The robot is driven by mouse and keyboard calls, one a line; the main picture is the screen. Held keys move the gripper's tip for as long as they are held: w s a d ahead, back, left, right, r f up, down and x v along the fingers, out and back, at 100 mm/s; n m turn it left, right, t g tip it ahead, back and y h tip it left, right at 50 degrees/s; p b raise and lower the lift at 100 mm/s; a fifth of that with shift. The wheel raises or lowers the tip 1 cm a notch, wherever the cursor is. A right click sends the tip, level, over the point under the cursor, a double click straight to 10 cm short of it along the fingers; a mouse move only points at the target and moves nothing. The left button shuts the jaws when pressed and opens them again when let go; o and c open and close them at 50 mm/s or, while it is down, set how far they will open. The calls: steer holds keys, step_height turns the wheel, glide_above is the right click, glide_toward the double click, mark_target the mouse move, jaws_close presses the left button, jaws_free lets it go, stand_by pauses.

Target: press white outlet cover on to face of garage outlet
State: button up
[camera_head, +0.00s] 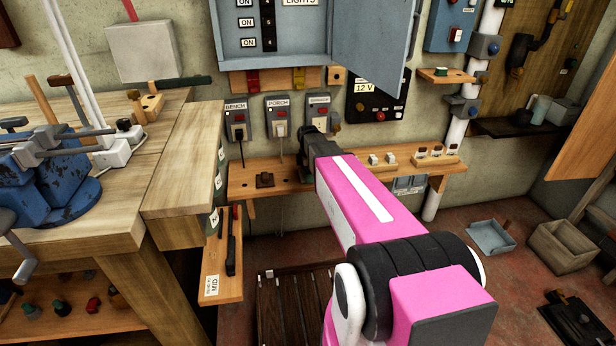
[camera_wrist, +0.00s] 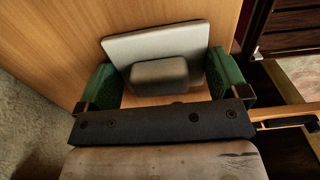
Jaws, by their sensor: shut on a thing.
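The outlet marked GARAGE (camera_head: 318,103) is on the wall, the rightmost of three grey outlets; my arm partly covers its lower part. In the wrist view, a pale grey-white plate with a raised block, which appears to be the outlet cover (camera_wrist: 118,48), lies between the green pads of my gripper (camera_wrist: 163,82). The pads are shut on its sides. Wood surface shows behind the plate. In the head view my gripper's dark end (camera_head: 306,148) is just in front of the wall, below the GARAGE label; the held cover is hidden there.
A wooden shelf (camera_head: 245,183) runs below the outlets, with a small dark block (camera_head: 264,180) on it and small white-topped pieces (camera_head: 382,159) to the right. BENCH (camera_head: 237,122) and PORCH (camera_head: 278,120) outlets have cords. An open grey panel door (camera_head: 372,45) hangs above. A workbench (camera_head: 180,165) stands left.

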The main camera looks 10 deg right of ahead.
steer(key=shift+r, duration=0.15)
steer(key=shift+r, duration=2.75)
